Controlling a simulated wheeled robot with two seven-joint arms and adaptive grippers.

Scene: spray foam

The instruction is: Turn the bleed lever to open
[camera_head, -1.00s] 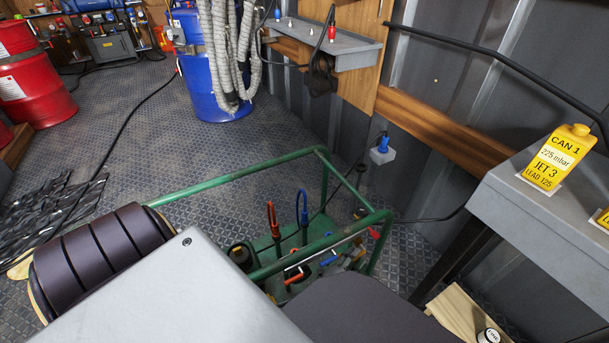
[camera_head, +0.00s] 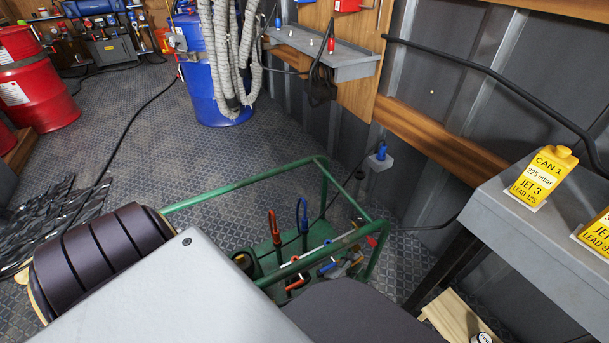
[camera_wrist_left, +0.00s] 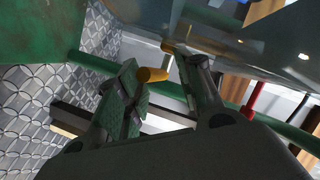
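My left gripper (camera_wrist_left: 157,68) shows in the left wrist view with its two dark fingers apart. A small orange-yellow cylindrical piece (camera_wrist_left: 152,75) lies between the fingers, close to the left one; I cannot tell whether they touch. A smaller brass-coloured piece (camera_wrist_left: 168,47) shows just beyond the fingertips. I cannot tell for certain whether either is the bleed lever. In the head view no lever can be made out, and my left gripper cannot be made out clearly behind the large grey and dark shapes in front. My right gripper is not in view.
A green-framed cart (camera_head: 245,184) holds several tools. A blue drum (camera_head: 212,95) with pale hoses and a red drum (camera_head: 38,88) stand behind.

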